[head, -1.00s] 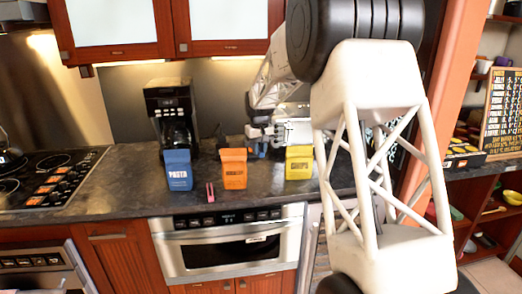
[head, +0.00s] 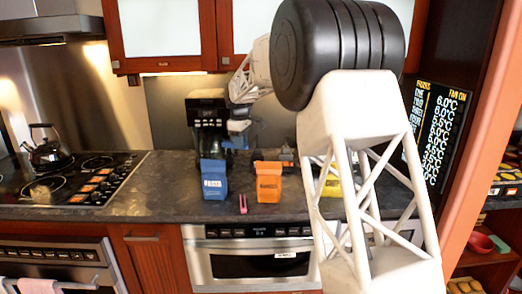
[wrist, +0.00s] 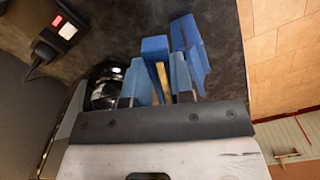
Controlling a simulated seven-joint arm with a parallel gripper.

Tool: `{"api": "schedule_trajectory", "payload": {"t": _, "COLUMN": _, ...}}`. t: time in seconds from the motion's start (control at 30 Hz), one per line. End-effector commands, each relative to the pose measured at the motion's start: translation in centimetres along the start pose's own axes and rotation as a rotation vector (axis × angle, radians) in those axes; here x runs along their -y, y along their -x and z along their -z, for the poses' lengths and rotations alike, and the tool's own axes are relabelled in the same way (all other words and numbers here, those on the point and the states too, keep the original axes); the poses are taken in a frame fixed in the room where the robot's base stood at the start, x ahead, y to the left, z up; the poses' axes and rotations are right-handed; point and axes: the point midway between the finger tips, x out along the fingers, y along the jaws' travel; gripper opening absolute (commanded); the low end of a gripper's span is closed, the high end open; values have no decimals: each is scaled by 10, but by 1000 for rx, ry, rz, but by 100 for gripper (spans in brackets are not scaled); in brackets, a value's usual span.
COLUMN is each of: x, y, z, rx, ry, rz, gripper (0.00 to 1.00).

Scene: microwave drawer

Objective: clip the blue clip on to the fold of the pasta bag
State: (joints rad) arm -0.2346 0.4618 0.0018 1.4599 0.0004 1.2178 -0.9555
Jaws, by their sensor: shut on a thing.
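The blue pasta bag (head: 214,186) stands upright near the counter's front edge in the head view. Its side and top show at the upper middle of the wrist view (wrist: 192,45). My gripper (head: 238,142) is above and just behind the bag, in front of the coffee maker. In the wrist view my gripper (wrist: 160,75) has its two blue-faced fingers on either side of the blue clip (wrist: 154,47), with a tan strip between them. The clip points toward the bag. I cannot tell whether it touches the bag's fold. The clip is not distinct in the head view.
An orange bag (head: 268,185) stands to the right, and a yellow bag (head: 332,187) is partly hidden by my arm. A pink clip (head: 243,204) lies between the blue and orange bags. The coffee maker (head: 207,115) is behind. Counter left of the pasta bag is clear.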

Motion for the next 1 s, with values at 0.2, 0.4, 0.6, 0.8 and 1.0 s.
{"api": "schedule_trajectory", "payload": {"t": 0.2, "x": 26, "y": 21, "z": 43, "rx": 0, "ry": 192, "rz": 0, "gripper": 0}}
{"api": "schedule_trajectory", "payload": {"t": 0.4, "x": 37, "y": 30, "z": 58, "rx": 0, "ry": 270, "rz": 0, "gripper": 0}}
{"api": "schedule_trajectory", "payload": {"t": 0.6, "x": 38, "y": 31, "z": 60, "rx": 0, "ry": 281, "rz": 0, "gripper": 0}}
{"api": "schedule_trajectory", "payload": {"t": 0.8, "x": 38, "y": 31, "z": 60, "rx": 0, "ry": 279, "rz": 0, "gripper": 0}}
{"api": "schedule_trajectory", "payload": {"t": 1.0, "x": 38, "y": 32, "z": 59, "rx": 0, "ry": 279, "rz": 0, "gripper": 0}}
